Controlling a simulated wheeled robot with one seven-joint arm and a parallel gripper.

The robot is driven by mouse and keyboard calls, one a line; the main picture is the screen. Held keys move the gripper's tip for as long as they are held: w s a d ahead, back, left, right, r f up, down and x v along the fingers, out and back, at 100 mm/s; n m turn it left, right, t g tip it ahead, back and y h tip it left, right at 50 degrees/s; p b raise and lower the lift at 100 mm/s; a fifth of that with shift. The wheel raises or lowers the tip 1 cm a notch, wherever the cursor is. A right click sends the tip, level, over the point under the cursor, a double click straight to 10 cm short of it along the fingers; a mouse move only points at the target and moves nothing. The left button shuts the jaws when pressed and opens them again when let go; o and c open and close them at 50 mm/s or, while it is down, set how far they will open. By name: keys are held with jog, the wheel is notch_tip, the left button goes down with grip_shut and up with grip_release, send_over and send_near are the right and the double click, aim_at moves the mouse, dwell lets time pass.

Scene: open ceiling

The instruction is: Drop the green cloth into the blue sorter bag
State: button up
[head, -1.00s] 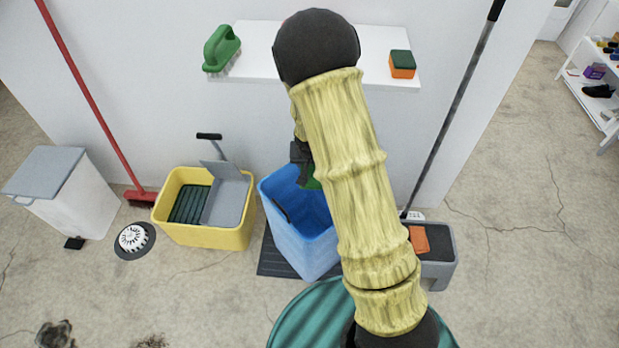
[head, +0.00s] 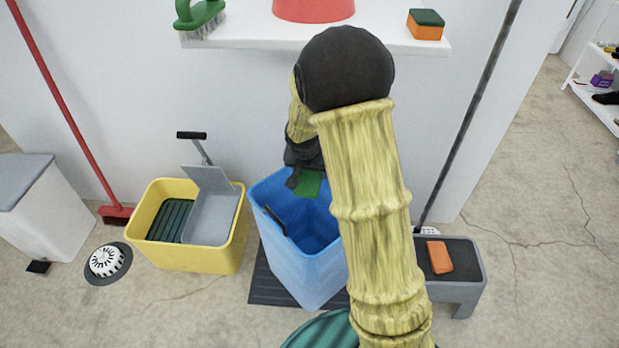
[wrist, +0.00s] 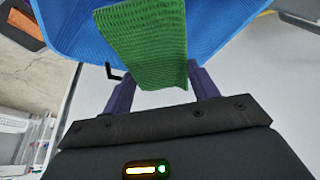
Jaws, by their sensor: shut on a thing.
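The green cloth (head: 309,185) hangs from my gripper (head: 300,180), over the back part of the blue sorter bag's opening. The blue sorter bag (head: 300,272) stands upright on the floor, with a dark handle on its left side. My arm covers its right side. In the wrist view, the cloth (wrist: 148,45) is held between the two fingers of my gripper (wrist: 162,88) and extends away from them. The blue bag (wrist: 70,28) shows on both sides of the cloth. I cannot tell whether the cloth's lower end touches the bag.
A yellow bucket (head: 190,258) with a grey wringer stands left of the bag. A grey stool (head: 465,280) with an orange item stands at the right. A white shelf (head: 245,38) holds a green brush, a red object and a sponge. A red-handled broom (head: 65,105) leans left.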

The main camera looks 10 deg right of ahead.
jog(key=shift+d+r, duration=0.1)
dwell(0.3)
jog(key=shift+f+b, duration=2)
jog(key=shift+f, duration=0.55)
jog(key=o, duration=1.2)
jog(key=shift+c, duration=0.2)
notch_tip(320, 180, up, 16)
jog(key=p, duration=0.7)
send_over(311, 182)
jog(key=s+a, duration=0.2)
jog(key=s, duration=0.1)
jog(key=shift+w, duration=0.25)
